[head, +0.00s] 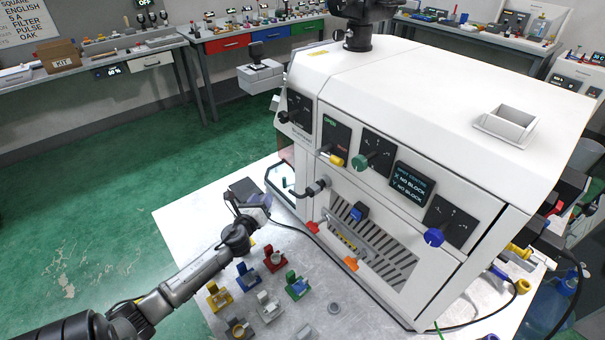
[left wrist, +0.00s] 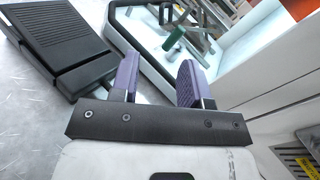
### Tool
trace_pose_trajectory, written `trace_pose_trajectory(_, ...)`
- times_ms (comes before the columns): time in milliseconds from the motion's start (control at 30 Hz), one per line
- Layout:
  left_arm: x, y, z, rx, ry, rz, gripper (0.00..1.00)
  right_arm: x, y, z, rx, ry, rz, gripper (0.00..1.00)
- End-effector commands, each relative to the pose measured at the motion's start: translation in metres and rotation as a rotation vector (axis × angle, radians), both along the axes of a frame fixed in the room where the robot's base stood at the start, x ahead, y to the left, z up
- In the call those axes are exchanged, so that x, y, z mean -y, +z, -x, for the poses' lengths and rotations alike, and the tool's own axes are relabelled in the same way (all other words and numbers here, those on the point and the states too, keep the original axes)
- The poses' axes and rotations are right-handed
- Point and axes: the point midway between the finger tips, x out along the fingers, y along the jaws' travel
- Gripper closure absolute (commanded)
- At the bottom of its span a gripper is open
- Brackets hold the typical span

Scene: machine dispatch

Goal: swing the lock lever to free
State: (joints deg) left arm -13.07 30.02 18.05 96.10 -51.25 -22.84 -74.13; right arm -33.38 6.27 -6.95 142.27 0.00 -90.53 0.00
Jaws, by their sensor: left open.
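The white machine (head: 430,95) stands on a metal table. Its front has a dark panel (head: 335,137) with green OPEN lettering and a yellow-tipped handle (head: 337,160) below. A grey fitting with a dark end (head: 315,188) juts out lower down. I cannot tell which of these is the lock lever. My left gripper (head: 265,201) is open and empty beside the black-framed opening (head: 283,190) at the machine's left side. In the left wrist view, its purple fingers (left wrist: 157,78) stand apart before the black frame (left wrist: 165,82), with a green cylinder (left wrist: 173,40) beyond. My right gripper is out of view.
A black ribbed pedal-like block (left wrist: 55,45) lies left of the fingers. Several coloured fixtures (head: 273,258) stand on the table in front of the machine. A black cable (head: 350,285) runs along its base. Green floor lies open to the left.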

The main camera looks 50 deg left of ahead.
Motion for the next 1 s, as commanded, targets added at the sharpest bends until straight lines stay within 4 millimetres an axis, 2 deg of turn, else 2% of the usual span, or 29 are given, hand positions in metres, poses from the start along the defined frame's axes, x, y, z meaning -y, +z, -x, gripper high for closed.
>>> trace_pose_trajectory(133,0.015,0.004,-0.009,-0.104,-0.107,-0.202,0.58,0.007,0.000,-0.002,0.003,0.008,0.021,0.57)
trace_pose_trajectory(367,0.017,0.004,-0.013,-0.180,-0.130,-0.335,0.58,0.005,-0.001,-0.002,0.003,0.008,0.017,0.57)
trace_pose_trajectory(567,0.008,0.004,-0.031,-0.187,-0.128,-0.349,0.58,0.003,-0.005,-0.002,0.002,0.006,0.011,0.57)
trace_pose_trajectory(1000,-0.029,0.003,-0.100,-0.186,-0.126,-0.344,0.58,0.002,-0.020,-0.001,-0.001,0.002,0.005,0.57)
